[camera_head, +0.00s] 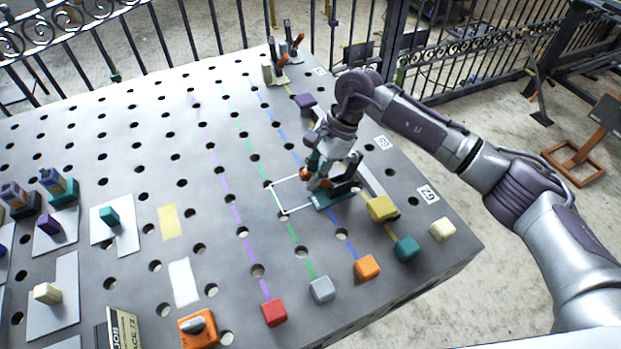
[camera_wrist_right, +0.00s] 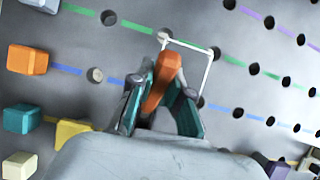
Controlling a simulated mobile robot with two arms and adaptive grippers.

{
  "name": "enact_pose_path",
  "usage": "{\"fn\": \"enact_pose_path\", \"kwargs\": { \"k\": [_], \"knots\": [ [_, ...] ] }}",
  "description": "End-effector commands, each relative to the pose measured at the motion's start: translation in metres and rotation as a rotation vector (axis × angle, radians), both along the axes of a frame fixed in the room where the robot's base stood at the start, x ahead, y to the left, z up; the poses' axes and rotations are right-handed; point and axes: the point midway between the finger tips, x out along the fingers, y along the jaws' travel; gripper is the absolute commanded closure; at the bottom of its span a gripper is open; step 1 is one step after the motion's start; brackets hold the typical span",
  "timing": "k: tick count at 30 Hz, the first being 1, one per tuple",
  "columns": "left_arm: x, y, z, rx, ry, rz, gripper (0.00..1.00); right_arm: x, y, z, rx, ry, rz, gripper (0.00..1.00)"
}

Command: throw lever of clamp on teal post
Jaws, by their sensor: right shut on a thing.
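My right gripper (camera_head: 318,176) is low over the grey holed table, at the white square outline. It is shut on the orange lever (camera_wrist_right: 160,85) of a clamp, which sits between the two fingers in the right wrist view. The lever's orange end (camera_head: 305,174) also shows in the head view. My left gripper is not in view.
Coloured blocks, among them yellow (camera_head: 381,208), orange (camera_head: 367,267) and red (camera_head: 274,312), line the near right edge. Other clamps with orange handles (camera_head: 279,62) stand at the far corner. Plates with blocks (camera_head: 116,234) lie at left. The table's middle is mostly clear.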

Motion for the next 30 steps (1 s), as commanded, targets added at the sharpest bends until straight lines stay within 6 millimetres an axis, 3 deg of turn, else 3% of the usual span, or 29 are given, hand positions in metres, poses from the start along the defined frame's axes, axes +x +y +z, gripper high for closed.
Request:
{"fn": "enact_pose_path", "kwargs": {
  "k": [1,15,22,30],
  "knots": [
    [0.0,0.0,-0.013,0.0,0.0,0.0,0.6,0.002,-0.002,-0.005,0.024,0.008,-0.002,1.0],
    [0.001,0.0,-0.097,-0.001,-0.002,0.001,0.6,0.013,-0.028,0.007,0.335,0.142,-0.003,1.0],
    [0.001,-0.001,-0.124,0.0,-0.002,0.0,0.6,0.017,-0.038,0.013,0.448,0.192,-0.003,1.0],
    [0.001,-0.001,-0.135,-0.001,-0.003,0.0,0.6,0.019,-0.043,0.017,0.508,0.22,-0.001,1.0]
  ]
}}
